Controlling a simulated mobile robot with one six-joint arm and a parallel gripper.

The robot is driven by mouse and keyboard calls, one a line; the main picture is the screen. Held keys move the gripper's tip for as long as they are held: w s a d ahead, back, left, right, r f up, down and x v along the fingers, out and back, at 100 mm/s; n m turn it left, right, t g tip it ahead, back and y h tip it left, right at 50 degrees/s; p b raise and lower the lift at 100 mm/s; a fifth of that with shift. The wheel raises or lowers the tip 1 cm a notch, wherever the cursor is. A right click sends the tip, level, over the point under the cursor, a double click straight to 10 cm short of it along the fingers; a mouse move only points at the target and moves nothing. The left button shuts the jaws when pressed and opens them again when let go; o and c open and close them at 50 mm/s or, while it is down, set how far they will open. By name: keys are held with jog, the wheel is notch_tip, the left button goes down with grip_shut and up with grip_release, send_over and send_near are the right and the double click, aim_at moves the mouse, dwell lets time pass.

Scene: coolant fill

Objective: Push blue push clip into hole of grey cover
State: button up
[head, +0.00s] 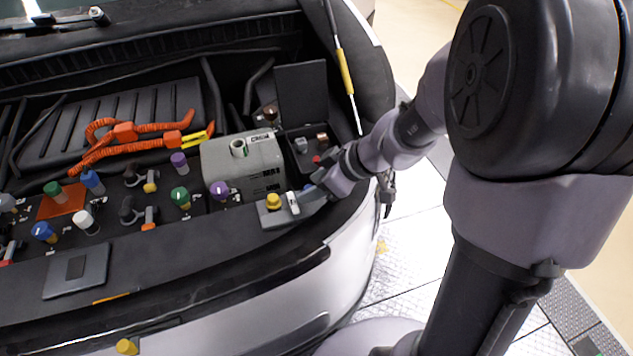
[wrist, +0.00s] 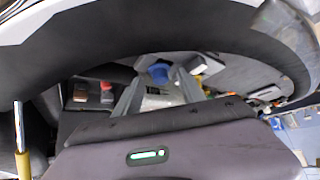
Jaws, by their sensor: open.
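In the head view my gripper (head: 308,202) reaches in from the right, low over the right end of a grey cover (head: 268,221) at the bay's front edge. A yellow knob-like clip (head: 274,201) stands on this cover, with a small white piece beside it. In the wrist view my two fingers (wrist: 159,88) are apart. A round blue piece, apparently the blue push clip (wrist: 158,72), shows between or just beyond their tips. I cannot tell whether it touches a finger.
A grey reservoir box (head: 243,165) stands behind the cover, with an open black box (head: 305,140) to its right. Several coloured caps and orange hoses (head: 125,140) fill the bay's left. A grey flat panel (head: 77,271) lies on the front edge.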

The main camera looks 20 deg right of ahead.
jog(key=p+v, duration=0.6)
jog(key=v, duration=1.1)
jog(key=shift+s+p, duration=0.2)
jog(key=shift+p, duration=0.2)
jog(key=shift+r, duration=0.1)
